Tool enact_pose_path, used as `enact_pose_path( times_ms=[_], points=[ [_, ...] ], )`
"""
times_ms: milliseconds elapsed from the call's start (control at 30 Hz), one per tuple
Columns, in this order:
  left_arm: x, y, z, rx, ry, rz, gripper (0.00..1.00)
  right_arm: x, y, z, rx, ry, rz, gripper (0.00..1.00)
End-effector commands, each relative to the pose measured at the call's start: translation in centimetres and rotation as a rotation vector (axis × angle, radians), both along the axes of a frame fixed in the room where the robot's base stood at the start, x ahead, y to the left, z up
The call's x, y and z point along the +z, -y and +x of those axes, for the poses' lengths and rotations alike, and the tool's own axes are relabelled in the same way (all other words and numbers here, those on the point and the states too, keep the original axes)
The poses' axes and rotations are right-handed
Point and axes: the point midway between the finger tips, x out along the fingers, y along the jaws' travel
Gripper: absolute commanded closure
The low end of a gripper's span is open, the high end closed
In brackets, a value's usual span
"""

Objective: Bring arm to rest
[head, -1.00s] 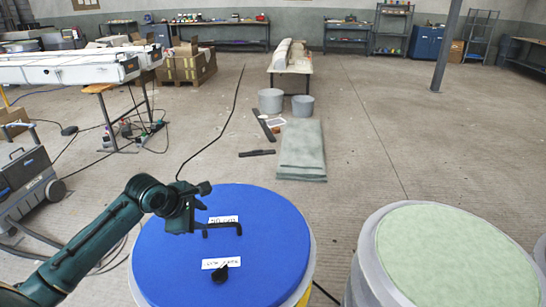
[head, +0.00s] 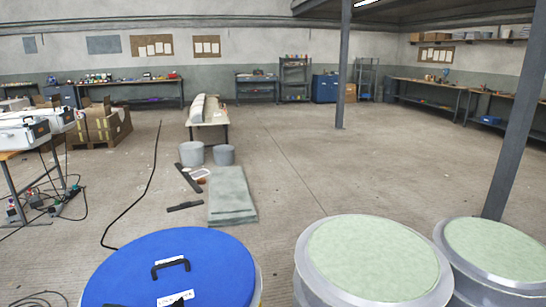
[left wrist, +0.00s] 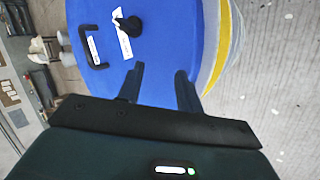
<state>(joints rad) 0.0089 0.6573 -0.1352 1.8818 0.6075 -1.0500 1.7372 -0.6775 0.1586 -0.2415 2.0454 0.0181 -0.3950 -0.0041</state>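My left gripper (left wrist: 160,72) shows in the left wrist view with its two dark fingers apart and nothing between them. It points over the blue round lid (left wrist: 175,30), and I cannot tell how far above it. The lid's black handle (left wrist: 88,45) and black knob (left wrist: 130,27) lie beyond the fingertips, clear of them. In the head view the blue lid (head: 215,275) is at the bottom left, with its handle (head: 170,266) standing up. Neither arm shows in the head view, and my right gripper is not in view.
Two round moulds with pale green tops, a nearer one (head: 370,255) and a farther one (head: 500,250), stand right of the lid. Grey sheets (head: 231,195) and two buckets (head: 192,153) are on the floor beyond. A post (head: 515,120) rises at right. The central floor is open.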

Motion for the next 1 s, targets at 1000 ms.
enact_pose_path(
  times_ms=[1000],
  points=[
    [-8.3,17.1,-17.7,-1.157,0.524,1.108,0.64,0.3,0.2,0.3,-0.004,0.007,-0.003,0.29]
  ],
)
